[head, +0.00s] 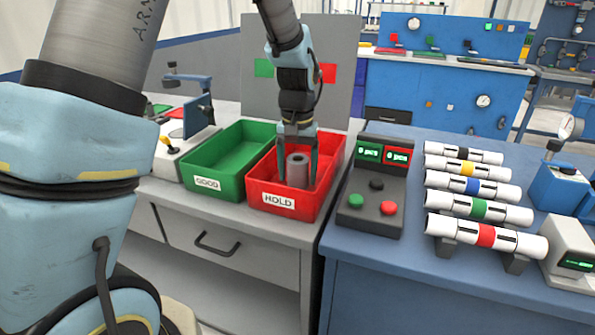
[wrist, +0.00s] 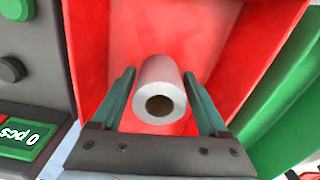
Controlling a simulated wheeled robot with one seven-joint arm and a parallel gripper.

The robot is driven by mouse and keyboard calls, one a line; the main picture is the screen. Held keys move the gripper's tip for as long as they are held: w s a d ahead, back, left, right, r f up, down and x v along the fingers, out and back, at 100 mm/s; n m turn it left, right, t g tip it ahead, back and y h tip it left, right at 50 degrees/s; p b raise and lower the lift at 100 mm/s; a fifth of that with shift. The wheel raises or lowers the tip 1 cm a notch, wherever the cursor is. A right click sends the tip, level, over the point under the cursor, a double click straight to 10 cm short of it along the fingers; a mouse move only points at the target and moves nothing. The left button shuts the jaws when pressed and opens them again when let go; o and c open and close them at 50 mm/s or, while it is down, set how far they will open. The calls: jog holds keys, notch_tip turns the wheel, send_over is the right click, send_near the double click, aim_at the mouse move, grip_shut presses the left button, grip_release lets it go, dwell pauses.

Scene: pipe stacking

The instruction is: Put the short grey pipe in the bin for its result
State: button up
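The short grey pipe (head: 298,171) stands upright inside the red bin labelled HOLD (head: 279,200). It also shows in the wrist view (wrist: 161,75), end-on, with its dark bore towards the camera. My gripper (head: 298,180) reaches down into the red bin, with one finger on each side of the pipe. In the wrist view, a gap shows between each finger and the pipe, so the gripper is open. The pipe's lower end is hidden by the bin's front wall. The green bin labelled GOOD (head: 213,186) is empty where I can see into it.
A control box (head: 371,190) with buttons and two small displays stands right of the red bin. Several white pipes with coloured bands (head: 470,188) lie on a rack farther right. A grey upright panel (head: 335,60) stands behind the bins.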

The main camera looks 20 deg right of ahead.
jog(key=shift+o, duration=1.4)
notch_tip(320, 180, up, 11)
jog(key=shift+f, duration=0.1)
jog(key=w+a+n+p, duration=0.2)
jog(key=a+n+p, duration=0.1)
jog(key=a, duration=1.2)
jog(key=s+a+f+n+p, duration=0.1)
jog(key=s+a, duration=0.2)
jog(key=a, duration=0.4)
jog(key=s+a+n+t+p, duration=0.1)
jog(key=s+a+n, duration=0.1)
jog(key=a, duration=0.6)
jog(key=shift+s+f+t, duration=0.3)
jog(key=shift+s+f, duration=0.1)
jog(key=shift+s, duration=0.05)
